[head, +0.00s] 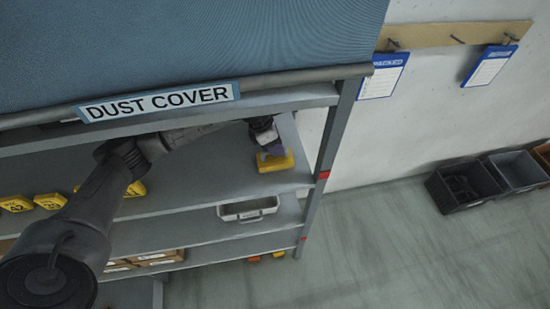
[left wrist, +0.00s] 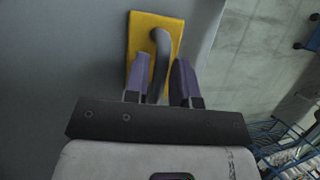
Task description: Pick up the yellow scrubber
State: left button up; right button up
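The yellow scrubber (head: 275,161) lies on the upper grey shelf near its right end. In the left wrist view the scrubber (left wrist: 139,33) is a flat yellow plate with a dark grey handle. My left gripper (head: 268,146) is right at the scrubber in the head view. In the left wrist view the purple fingers of my left gripper (left wrist: 162,62) stand apart on either side of the handle, with a narrow gap at the right finger. Contact at the fingertips is hard to see. My right gripper is not in view.
The rack has a right post (head: 330,130) close to the scrubber and a dust cover (head: 180,45) above. Yellow numbered tags (head: 50,201) stand along the shelf at left. A white tray (head: 248,210) sits one shelf lower. Dark bins (head: 463,186) stand on the floor at right.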

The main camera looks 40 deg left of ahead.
pick_arm(q)
jog(key=shift+x, duration=1.05)
jog(key=shift+c, duration=0.3)
grip_shut()
jog(key=shift+r, duration=0.1)
